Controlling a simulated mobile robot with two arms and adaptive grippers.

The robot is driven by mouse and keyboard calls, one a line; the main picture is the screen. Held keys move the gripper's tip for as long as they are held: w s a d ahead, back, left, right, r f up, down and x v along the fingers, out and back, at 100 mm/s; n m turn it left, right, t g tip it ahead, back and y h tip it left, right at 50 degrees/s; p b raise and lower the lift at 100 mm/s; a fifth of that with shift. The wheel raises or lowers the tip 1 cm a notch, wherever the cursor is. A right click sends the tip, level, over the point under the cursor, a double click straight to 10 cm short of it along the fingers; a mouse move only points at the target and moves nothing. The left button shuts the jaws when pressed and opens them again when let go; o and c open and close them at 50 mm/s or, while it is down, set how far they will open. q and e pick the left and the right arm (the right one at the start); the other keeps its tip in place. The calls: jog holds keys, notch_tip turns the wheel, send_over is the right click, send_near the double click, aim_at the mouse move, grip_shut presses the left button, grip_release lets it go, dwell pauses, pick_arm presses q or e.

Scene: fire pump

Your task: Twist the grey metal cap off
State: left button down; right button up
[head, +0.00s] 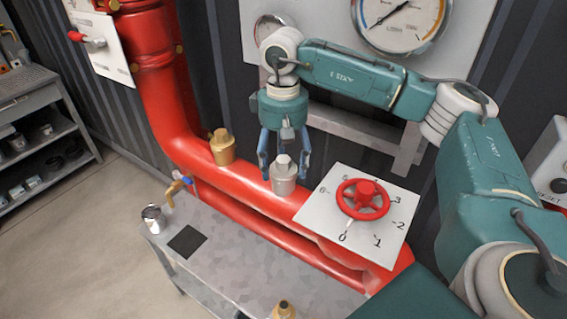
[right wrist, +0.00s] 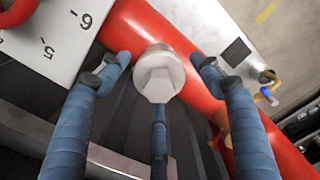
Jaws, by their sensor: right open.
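The grey metal cap (head: 284,178) stands upright on the thick red pipe, with a faceted top. My right gripper (head: 284,162) is open above it and points down, with its blue fingers on either side of the cap's upper part. In the right wrist view the cap (right wrist: 158,76) lies between the spread fingers of the right gripper (right wrist: 158,72). Gaps show between the cap and the two nearer-side fingers; contact with the middle finger cannot be told. My left gripper is out of view.
A red handwheel (head: 363,199) on a white numbered plate (head: 325,187) is close right of the cap. A brass fitting (head: 222,148) stands left on the red pipe (head: 250,178). Below is a grey bench (head: 225,255) with a silver cup-like part (head: 153,218) and a dark square (head: 186,241).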

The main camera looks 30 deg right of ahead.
jog(key=m, duration=0.5)
jog(key=shift+w+m, duration=0.1)
jog(key=shift+m, duration=0.3)
jog(key=m, duration=0.5)
jog(key=shift+w+m, duration=0.1)
jog(key=shift+m, duration=0.2)
jog(key=m, duration=0.5)
jog(key=shift+m, duration=0.4)
jog(key=m, duration=0.6)
jog(key=shift+d, duration=0.1)
